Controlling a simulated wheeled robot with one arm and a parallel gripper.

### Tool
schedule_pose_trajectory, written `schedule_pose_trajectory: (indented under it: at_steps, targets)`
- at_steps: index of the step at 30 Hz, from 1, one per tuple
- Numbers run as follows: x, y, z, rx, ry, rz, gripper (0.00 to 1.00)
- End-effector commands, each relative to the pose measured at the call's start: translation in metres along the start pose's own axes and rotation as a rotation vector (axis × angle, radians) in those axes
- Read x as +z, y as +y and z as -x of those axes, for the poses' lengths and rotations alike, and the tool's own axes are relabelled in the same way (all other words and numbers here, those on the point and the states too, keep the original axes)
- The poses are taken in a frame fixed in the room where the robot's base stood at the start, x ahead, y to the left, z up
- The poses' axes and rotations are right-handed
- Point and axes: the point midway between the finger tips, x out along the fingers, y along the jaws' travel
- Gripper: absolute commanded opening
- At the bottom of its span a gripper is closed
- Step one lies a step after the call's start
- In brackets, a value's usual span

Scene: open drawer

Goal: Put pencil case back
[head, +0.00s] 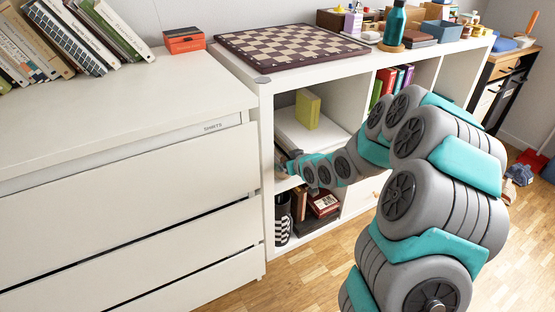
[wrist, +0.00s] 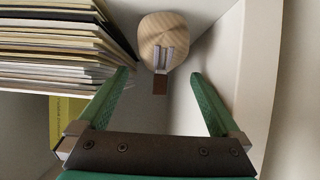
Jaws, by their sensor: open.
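I cannot identify a pencil case for certain in either view. In the wrist view, my gripper (wrist: 161,77) is open, with its two green fingers spread apart. A small orange-red box (head: 184,40) sits on the white dresser (head: 130,90).
A stack of pages or magazines (wrist: 60,45) lies close on the left in the wrist view; a pale wall (wrist: 245,75) is close on the right. A yellow-green block (head: 307,109) stands in the upper compartment. A chessboard (head: 290,44) covers part of the shelf top.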

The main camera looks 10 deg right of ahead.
Motion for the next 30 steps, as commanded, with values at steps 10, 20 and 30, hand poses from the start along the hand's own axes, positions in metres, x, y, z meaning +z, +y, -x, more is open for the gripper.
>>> schedule_pose_trajectory:
  at_steps: [10, 20, 30]
  targets:
    - [0.0, 0.001, 0.047, 0.001, -0.001, -0.001, 1.0]
    - [0.0, 0.0, 0.055, 0.0, -0.001, 0.0, 1.0]
    - [0.0, 0.0, 0.055, 0.0, -0.001, 0.0, 1.0]
